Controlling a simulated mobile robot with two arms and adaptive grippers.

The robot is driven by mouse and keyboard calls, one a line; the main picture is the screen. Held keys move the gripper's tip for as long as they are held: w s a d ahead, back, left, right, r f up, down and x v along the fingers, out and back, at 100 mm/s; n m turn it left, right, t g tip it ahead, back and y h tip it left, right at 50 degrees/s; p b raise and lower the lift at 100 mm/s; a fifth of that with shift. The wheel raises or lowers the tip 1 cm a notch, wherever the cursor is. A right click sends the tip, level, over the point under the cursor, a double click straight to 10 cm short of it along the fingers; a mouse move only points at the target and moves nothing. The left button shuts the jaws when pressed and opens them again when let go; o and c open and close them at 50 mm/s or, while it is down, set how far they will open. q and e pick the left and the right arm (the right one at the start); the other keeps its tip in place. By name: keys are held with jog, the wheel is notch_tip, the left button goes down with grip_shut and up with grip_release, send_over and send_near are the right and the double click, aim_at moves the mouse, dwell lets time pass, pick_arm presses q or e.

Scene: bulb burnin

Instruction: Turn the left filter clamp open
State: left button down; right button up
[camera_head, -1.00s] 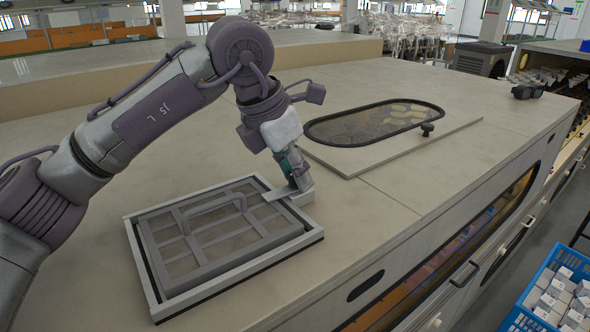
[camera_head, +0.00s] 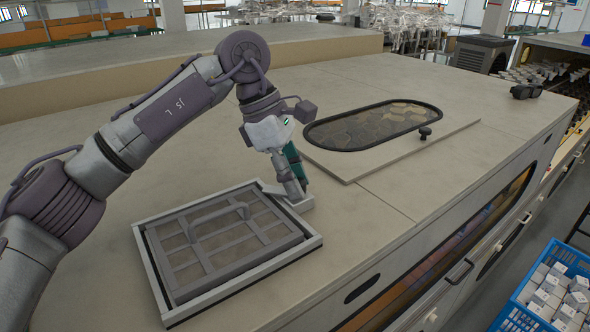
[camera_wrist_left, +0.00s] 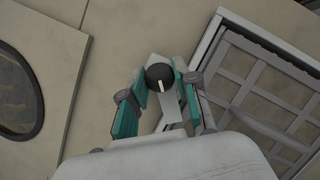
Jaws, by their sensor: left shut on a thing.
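The grey filter (camera_head: 222,238) with a raised handle (camera_head: 217,208) lies in the frame. My right gripper is not in view.
A blue crate (camera_head: 510,315) of white boxes is at lower right. The bench top (camera_head: 370,215) right of the frame is clear.

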pick_arm(q)
jog(key=m+g+p, duration=0.1)
jog(key=m, duration=0.1)
jog(key=m+p, duration=0.1)
jog(key=m, duration=0.1)
jog(key=shift+w+d+r+m+g+y, duration=0.1)
jog(key=shift+r+m+g+y, duration=0.1)
jog(key=shift+m+g+y, duration=0.15)
jog(key=shift+f+m+g+y+p, duration=0.1)
jog(key=shift+m+g+y+p, duration=0.3)
jog(key=shift+m+p, duration=0.9)
jog(key=shift+m, duration=0.55)
jog(key=c, duration=0.9)
grip_release()
jog(key=shift+f, duration=0.1)
jog(key=shift+o, duration=0.2)
jog(key=shift+w, duration=0.1)
jog(key=v, duration=1.2)
jog(key=shift+d, duration=0.2)
